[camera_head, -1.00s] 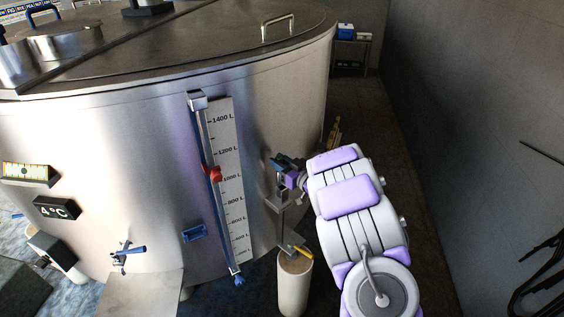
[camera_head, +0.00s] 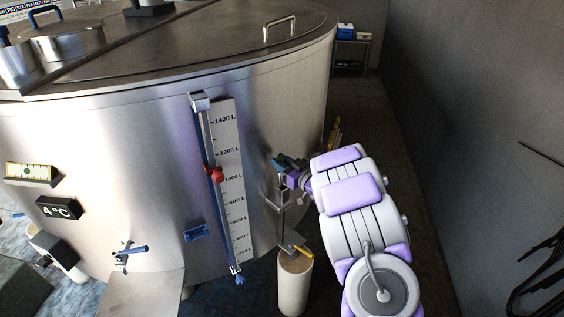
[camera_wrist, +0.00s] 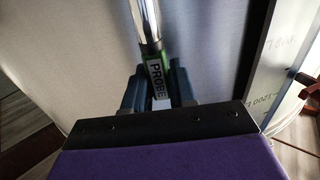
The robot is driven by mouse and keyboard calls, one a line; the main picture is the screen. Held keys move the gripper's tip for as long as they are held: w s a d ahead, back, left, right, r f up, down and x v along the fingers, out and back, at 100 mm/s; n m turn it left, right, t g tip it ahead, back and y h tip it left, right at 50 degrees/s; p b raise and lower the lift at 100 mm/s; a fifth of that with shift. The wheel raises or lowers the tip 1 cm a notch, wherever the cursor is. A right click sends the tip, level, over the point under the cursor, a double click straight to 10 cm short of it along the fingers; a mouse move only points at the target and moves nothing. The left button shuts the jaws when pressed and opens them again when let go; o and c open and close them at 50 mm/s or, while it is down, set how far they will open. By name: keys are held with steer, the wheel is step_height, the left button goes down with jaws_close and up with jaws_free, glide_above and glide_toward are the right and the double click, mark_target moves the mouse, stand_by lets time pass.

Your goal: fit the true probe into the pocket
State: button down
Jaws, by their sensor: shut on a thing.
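My gripper (camera_wrist: 157,76) is shut on a probe (camera_wrist: 147,28). In the wrist view the probe is a shiny metal rod with a green part and a label reading PROBE, between the two blue fingers. In the head view my gripper (camera_head: 284,163) is close to the right side of the tank wall, above a small metal bracket (camera_head: 282,196) with a thin upright rod below it. The held probe is too small to make out clearly there. I cannot tell which part is the pocket, or whether the probe touches it.
The steel tank (camera_head: 120,120) fills the left. A level scale (camera_head: 230,180) with a red marker (camera_head: 214,174) stands left of my gripper. A grey wall (camera_head: 470,120) is on the right.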

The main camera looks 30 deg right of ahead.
steer(key=shift+d, duration=0.2)
steer(key=shift+d+f, duration=0.2)
steer(key=shift+d, duration=0.05)
steer(key=shift+a+f, duration=0.3)
steer(key=shift+f, duration=0.15)
steer(key=shift+f+b, duration=0.1)
steer(key=shift+b, duration=0.2)
steer(key=shift+d+f, duration=0.2)
steer(key=shift+f, duration=0.3)
steer(key=shift+a+f+b, duration=0.1)
steer(key=shift+f+b, duration=1.25)
steer(key=shift+f, duration=1.5)
steer(key=c, duration=0.8)
jaws_free()
steer(key=shift+a+r, duration=0.1)
steer(key=shift+c, duration=0.2)
